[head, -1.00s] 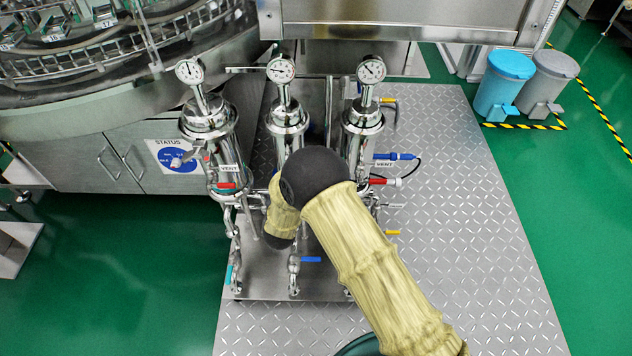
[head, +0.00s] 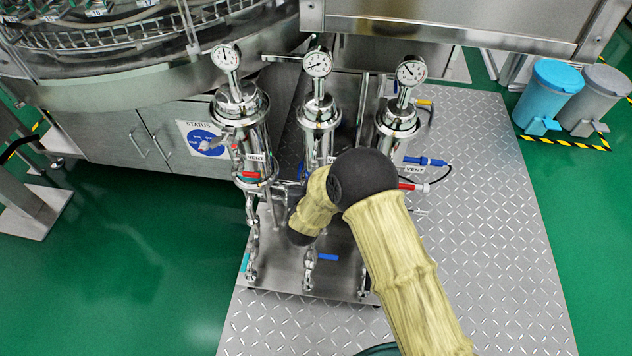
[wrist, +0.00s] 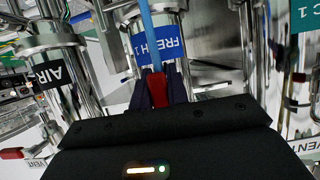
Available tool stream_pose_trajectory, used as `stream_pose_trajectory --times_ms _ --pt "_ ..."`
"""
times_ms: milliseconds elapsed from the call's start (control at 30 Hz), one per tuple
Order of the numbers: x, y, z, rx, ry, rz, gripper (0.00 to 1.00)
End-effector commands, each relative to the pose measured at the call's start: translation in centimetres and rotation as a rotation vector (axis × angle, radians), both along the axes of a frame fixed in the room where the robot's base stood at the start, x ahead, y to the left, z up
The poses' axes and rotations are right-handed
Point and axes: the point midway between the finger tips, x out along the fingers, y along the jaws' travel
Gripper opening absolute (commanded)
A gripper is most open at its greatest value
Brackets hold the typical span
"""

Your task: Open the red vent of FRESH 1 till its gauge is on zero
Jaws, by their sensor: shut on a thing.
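The FRESH 1 housing is the middle of three steel filter housings in the head view (head: 319,110). Its blue label reading FRESH 1 shows upside down in the wrist view (wrist: 158,50). Its round white gauge (head: 318,64) faces the head camera; the needle is too small to read surely. The red vent handle (wrist: 158,92) is between the dark fingers of my gripper (wrist: 159,88), which are shut on it just below the label. In the head view my arm hides the gripper and this vent.
A housing with a teal handle (head: 240,108) stands to the left, and one with a yellow handle (head: 398,118) to the right, each with its own gauge. A blue bin (head: 553,90) and a grey bin stand at the far right. The diamond-plate floor (head: 490,230) at right is clear.

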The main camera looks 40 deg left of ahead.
Motion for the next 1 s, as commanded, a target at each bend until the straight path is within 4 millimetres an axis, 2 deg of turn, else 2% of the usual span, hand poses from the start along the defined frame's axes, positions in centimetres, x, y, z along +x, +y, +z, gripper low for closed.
stream_pose_trajectory --times_ms 100,133,200,233,500,667,1000 --pt "-0.3 0.0 -0.2 -0.001 0.007 0.003 0.0" --pt "-0.3 0.0 -0.2 0.0 0.007 0.003 0.22" --pt "-0.2 0.0 -0.2 -0.001 0.006 0.002 0.36" --pt "-0.1 0.0 -0.1 0.0 0.005 0.001 0.38" --pt "-0.1 0.0 0.0 0.0 0.003 -0.001 0.38" --pt "-0.7 -0.5 0.4 -0.002 0.003 0.0 0.38" --pt "-5.1 -3.8 2.8 -0.002 0.003 0.003 0.38"
